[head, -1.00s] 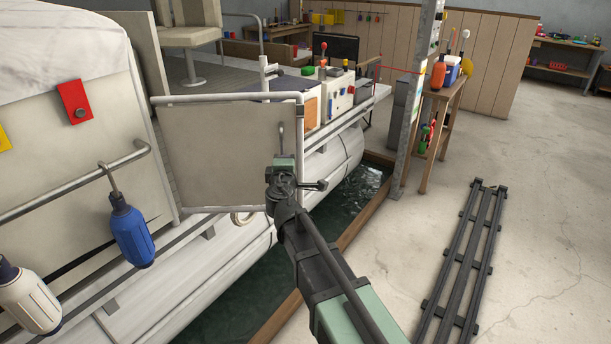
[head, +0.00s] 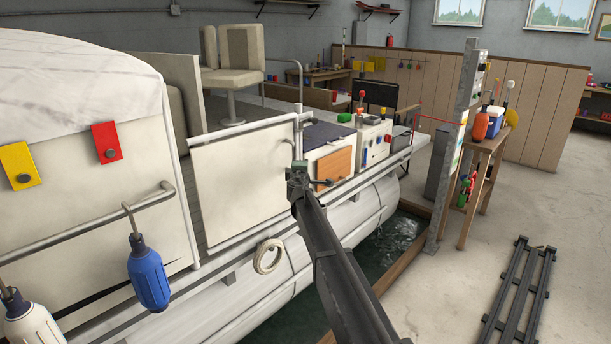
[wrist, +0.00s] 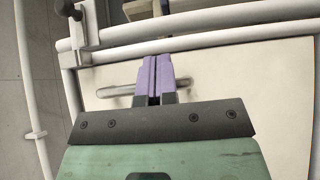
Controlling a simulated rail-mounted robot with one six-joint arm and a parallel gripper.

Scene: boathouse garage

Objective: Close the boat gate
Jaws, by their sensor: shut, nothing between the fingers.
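The boat gate (head: 238,185) is a cream panel in a white tube frame on the boat's near side. It stands nearly in line with the side rail, its right edge close to the upright post (head: 299,88). I cannot tell whether it is latched. My gripper (head: 300,168) is at the gate's right edge in the head view. In the wrist view its purple fingers (wrist: 154,76) are shut and empty, in front of the gate panel (wrist: 230,85), over the metal bar handle (wrist: 117,90). Whether they touch it is unclear. A latch-like fitting (wrist: 70,10) sits by the gate's corner.
A coiled rope (head: 269,256) hangs on the white hull below the gate. Blue (head: 148,277) and white fenders hang at left. Water lies between hull and dock edge. A grey post (head: 458,140) and wooden table (head: 487,150) stand right. The floor beyond is mostly clear.

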